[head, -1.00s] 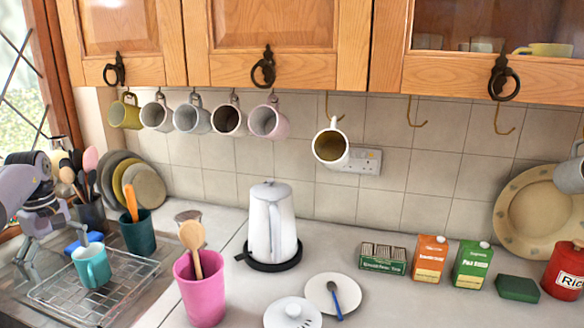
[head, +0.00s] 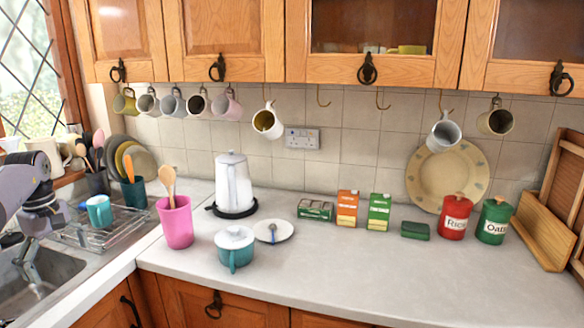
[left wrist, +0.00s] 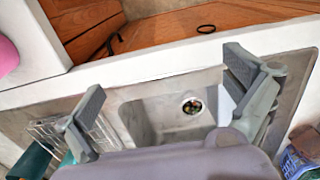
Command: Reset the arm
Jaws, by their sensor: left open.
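My left arm comes in from the left in the head view, and my left gripper (head: 28,262) hangs over the sink side of the counter, left of the dish rack. In the left wrist view the left gripper's (left wrist: 160,105) two fingers are wide apart with nothing between them. The sink basin (left wrist: 165,120) with its drain lies below them. A teal mug (head: 99,211) stands on the wire dish rack (head: 125,222), apart from the gripper. My right gripper is in neither view.
Mugs hang under the wall cabinets (head: 225,40). The counter's front right (head: 400,275) is clear.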

